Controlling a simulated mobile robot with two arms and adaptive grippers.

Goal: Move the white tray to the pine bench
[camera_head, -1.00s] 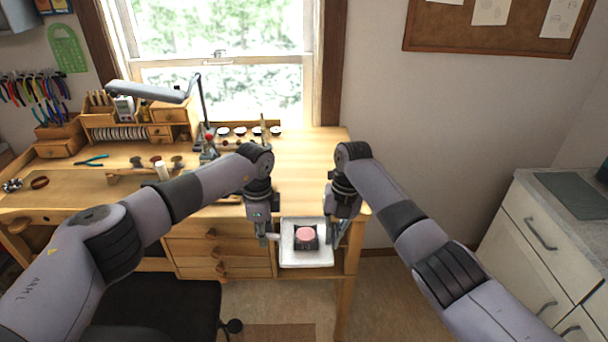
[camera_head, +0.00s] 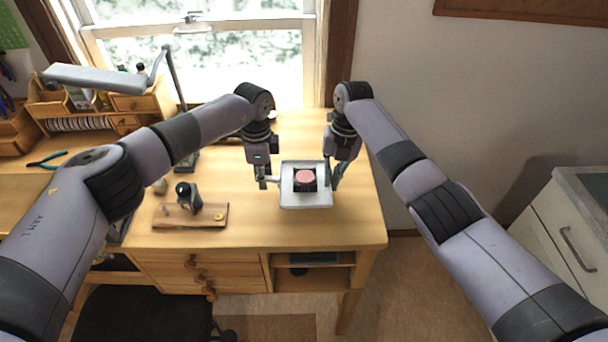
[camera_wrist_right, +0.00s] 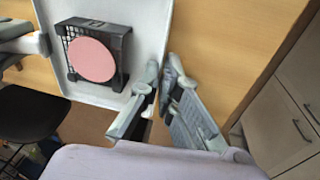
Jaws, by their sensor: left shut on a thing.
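The white tray (camera_head: 306,201) is held level between my two grippers, over the front part of the pine bench's top (camera_head: 350,225). I cannot tell whether it touches the wood. On the tray is a small dark grid-sided holder (camera_wrist_right: 119,72) with a round pink piece (camera_wrist_right: 92,59) on it. My left gripper (camera_head: 270,183) is shut on the tray's left rim; it also shows in the right wrist view (camera_wrist_right: 38,43). My right gripper (camera_head: 334,181) is at the right rim. In the right wrist view its fingers (camera_wrist_right: 161,82) close on that rim from both sides.
A wooden board with a small dark tool (camera_head: 190,215) lies on the bench left of the tray. A lamp (camera_head: 115,79), an organiser and teal pliers (camera_head: 47,160) are further left. The bench top right of the tray is clear. A black chair (camera_head: 150,315) stands in front.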

